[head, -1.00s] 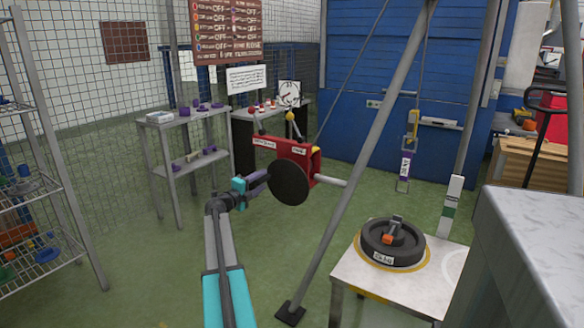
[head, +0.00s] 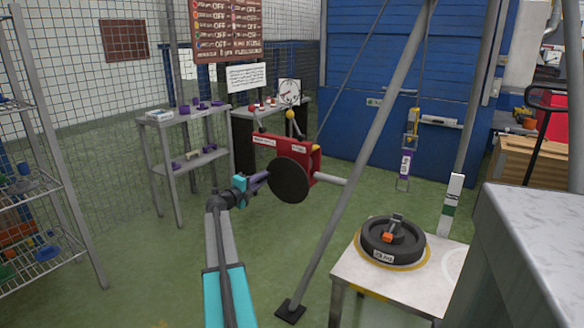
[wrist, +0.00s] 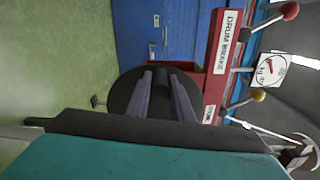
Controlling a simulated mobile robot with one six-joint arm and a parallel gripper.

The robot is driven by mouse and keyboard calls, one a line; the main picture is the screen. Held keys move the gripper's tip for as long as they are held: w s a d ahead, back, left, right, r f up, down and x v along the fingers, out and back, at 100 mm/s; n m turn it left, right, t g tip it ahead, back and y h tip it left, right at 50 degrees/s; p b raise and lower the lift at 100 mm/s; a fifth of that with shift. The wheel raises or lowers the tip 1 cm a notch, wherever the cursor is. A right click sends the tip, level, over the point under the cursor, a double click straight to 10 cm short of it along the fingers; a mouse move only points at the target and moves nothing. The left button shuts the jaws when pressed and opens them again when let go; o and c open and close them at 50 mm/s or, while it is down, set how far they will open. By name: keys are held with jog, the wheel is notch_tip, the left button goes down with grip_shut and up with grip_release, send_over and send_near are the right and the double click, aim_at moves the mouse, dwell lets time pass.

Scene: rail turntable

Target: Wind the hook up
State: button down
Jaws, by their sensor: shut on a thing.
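The red winch (head: 300,150), labelled "drum brake" in the wrist view (wrist: 218,60), has a black disc (head: 289,182) on its near side. My gripper (head: 262,177) reaches to this disc. In the wrist view my gripper (wrist: 164,80) has its two purple-grey fingers on either side of a dark handle knob (wrist: 168,84) in front of the disc, and is shut on it. The hook (head: 413,122), with a yellow body, hangs on a cable at the right. A purple-tagged link (head: 405,166) hangs below it, clear of the floor.
A black round weight (head: 376,252) sits on a white table (head: 350,278) at the front right. A grey slanted pole (head: 350,180) stands between winch and table. Shelves (head: 170,128) are behind. Levers with red and yellow knobs (wrist: 290,11) stick out from the winch.

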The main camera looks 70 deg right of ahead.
jog(key=shift+s+r+m+b, duration=0.2)
jog(key=shift+r+m+b, duration=0.15)
jog(key=shift+r+m, duration=0.45)
jog(key=shift+s+r+m+b, duration=0.15)
jog(key=shift+r+m+b, duration=0.15)
jog(key=shift+r+m, duration=0.5)
jog(key=shift+s+a+r+m+b, duration=0.1)
jog(key=shift+s+r+m+b, duration=0.4)
jog(key=shift+m, duration=0.45)
jog(key=shift+s+a+r+m+b, duration=0.1)
jog(key=shift+s+r+m+b, duration=0.15)
jog(key=shift+r+m+b, duration=0.5)
jog(key=shift+f+p, duration=0.15)
jog(key=shift+p, duration=0.15)
jog(key=shift+s+a+r+m+b, duration=0.15)
jog(key=shift+s+r+m+b, duration=0.35)
jog(key=shift+m, duration=0.5)
jog(key=shift+s+a+r+m+b, duration=0.15)
jog(key=shift+s+r+m+b, duration=0.15)
jog(key=shift+s+m+b, duration=0.55)
jog(key=shift+w+m, duration=0.2)
jog(key=shift+m, duration=0.05)
